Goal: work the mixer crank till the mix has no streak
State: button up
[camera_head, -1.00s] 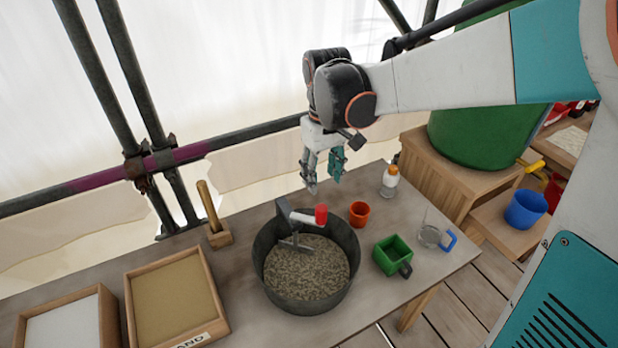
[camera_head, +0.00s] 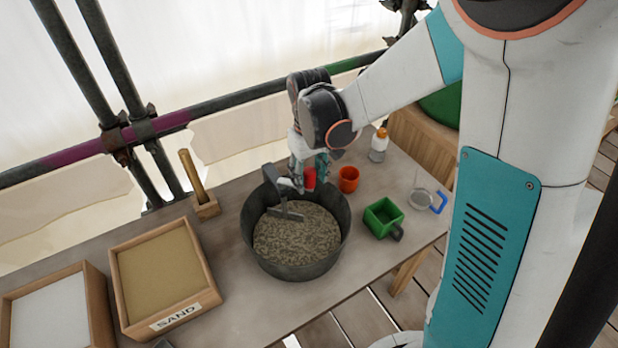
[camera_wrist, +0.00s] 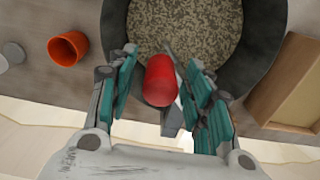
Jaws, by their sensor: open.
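The dark mixing tub (camera_head: 262,262) stands on the table and holds a grey, speckled mix (camera_head: 296,238) with lighter and darker patches. The grey crank (camera_head: 284,196) with its paddle sits at the tub's back rim. Its red handle (camera_head: 309,179) stands up at the crank's end. My gripper (camera_head: 308,170) is low over the back of the tub, at the handle. In the wrist view the red handle (camera_wrist: 160,82) lies between the open fingers of my gripper (camera_wrist: 162,92), with gaps visible on both sides.
An orange cup (camera_head: 348,179), a green box-shaped scoop (camera_head: 383,218), a clear jug with a blue handle (camera_head: 428,200) and a bottle (camera_head: 378,146) stand right of the tub. A sand tray (camera_head: 122,290) and a wooden-handled tool (camera_head: 197,180) are left. Scaffold poles (camera_head: 240,98) run behind.

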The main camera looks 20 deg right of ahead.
jog(key=shift+f, duration=0.2)
grip_shut()
jog(key=shift+s+a, duration=0.1)
jog(key=s+a+m, duration=0.3)
jog(key=a+m, duration=0.5)
jog(key=m, duration=0.7)
jog(key=shift+s+a+m, duration=0.15)
jog(key=shift+a+m, duration=0.15)
jog(key=shift+m, duration=0.1)
dwell(0.4)
